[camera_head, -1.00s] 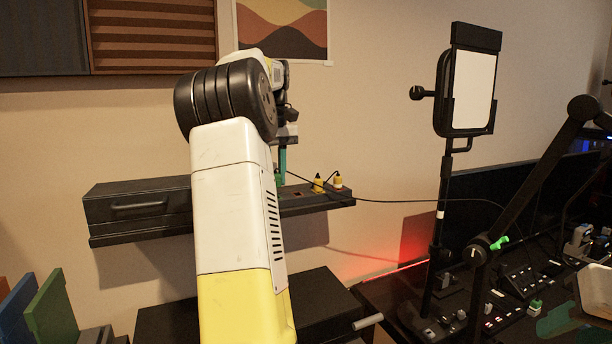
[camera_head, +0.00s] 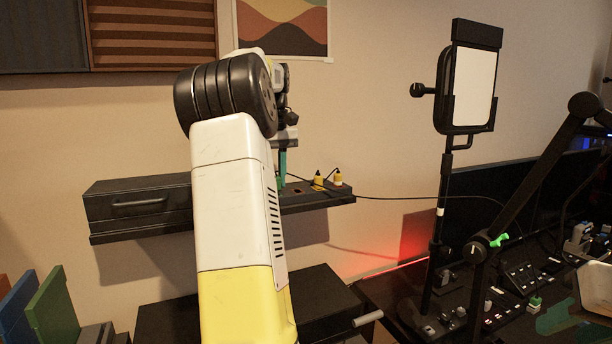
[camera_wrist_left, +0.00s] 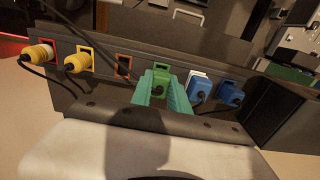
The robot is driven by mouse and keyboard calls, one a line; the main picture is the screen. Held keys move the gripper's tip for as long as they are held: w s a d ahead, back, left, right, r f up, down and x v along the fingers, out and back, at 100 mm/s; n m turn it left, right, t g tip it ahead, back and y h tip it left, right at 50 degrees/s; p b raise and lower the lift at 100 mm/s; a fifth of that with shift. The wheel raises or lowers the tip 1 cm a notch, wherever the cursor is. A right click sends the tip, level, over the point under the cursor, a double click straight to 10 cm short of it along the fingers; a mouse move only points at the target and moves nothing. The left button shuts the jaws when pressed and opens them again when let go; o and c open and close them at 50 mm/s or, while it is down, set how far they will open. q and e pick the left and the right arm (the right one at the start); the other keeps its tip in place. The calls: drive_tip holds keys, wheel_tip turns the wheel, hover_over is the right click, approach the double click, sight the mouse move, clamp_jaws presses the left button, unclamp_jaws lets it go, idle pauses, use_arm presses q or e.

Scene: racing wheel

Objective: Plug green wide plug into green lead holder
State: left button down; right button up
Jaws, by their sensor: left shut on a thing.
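My left gripper (camera_head: 283,165) is at the black shelf, mostly behind my own arm in the head view. In the left wrist view its teal fingers (camera_wrist_left: 161,95) are shut on the green plug (camera_wrist_left: 160,88), one on each side of it. The green lead holder (camera_wrist_left: 161,67) is a green frame on the dark panel, right around or behind the plug's far end. I cannot tell how deep the plug sits. My right gripper (camera_head: 555,318) seems to show as teal fingers at the lower right edge; its opening is unclear.
Left of the green holder are an empty orange-rimmed socket (camera_wrist_left: 123,67) and two yellow plugs with cables, one yellow plug (camera_wrist_left: 77,63) nearer. A dark cable crosses above the panel.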

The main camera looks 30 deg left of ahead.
use_arm(q)
drive_tip(key=shift+f, duration=0.5)
drive_tip(key=c, duration=1.2)
unclamp_jaws()
wheel_tip(320, 180, up, 8)
drive_tip(key=shift+f, duration=0.15)
